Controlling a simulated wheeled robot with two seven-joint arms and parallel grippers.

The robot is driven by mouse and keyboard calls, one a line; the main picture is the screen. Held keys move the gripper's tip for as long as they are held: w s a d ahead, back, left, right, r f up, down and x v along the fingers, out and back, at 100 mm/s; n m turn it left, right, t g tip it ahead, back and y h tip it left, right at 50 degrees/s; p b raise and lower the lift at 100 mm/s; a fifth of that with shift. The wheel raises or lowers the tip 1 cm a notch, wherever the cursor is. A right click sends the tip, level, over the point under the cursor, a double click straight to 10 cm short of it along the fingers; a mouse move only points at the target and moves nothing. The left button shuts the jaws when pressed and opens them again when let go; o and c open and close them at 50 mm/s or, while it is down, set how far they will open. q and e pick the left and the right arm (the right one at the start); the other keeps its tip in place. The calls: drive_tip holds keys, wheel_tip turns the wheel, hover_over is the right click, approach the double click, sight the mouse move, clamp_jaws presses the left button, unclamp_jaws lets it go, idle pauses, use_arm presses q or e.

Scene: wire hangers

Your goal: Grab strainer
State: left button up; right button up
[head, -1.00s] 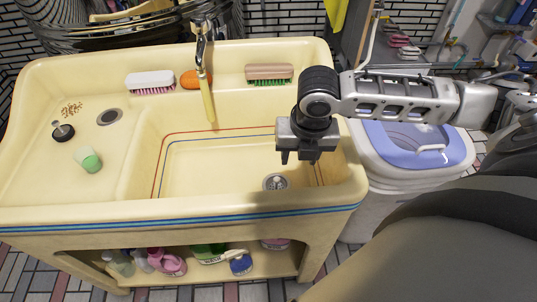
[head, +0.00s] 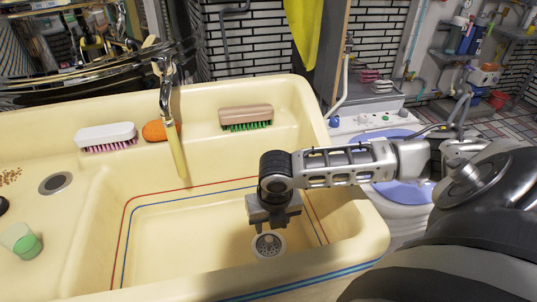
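The strainer (head: 268,245) is a round, light metal piece with holes. It sits in the drain at the bottom of the sink's deep basin, near its front right. My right gripper (head: 272,226) points down into the basin just above and behind the strainer in the picture. Its fingers look apart, with nothing between them. I cannot tell whether a fingertip touches the strainer. My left gripper is not in view.
The cream sink (head: 340,232) has raised walls around the basin. A faucet (head: 171,115) hangs over its back left. A white brush (head: 105,136), orange sponge (head: 160,131) and wooden brush (head: 246,117) lie on the back ledge.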

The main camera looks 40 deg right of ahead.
sight(269, 239)
drive_tip(key=f, duration=0.2)
drive_tip(key=w+f+b, duration=0.1)
drive_tip(key=f, duration=0.4)
drive_tip(key=shift+w+d+f+b, duration=0.15)
drive_tip(key=shift+d+f+b, duration=0.05)
drive_tip(key=shift+d+b, duration=0.1)
drive_tip(key=shift+c, duration=0.4)
clamp_jaws()
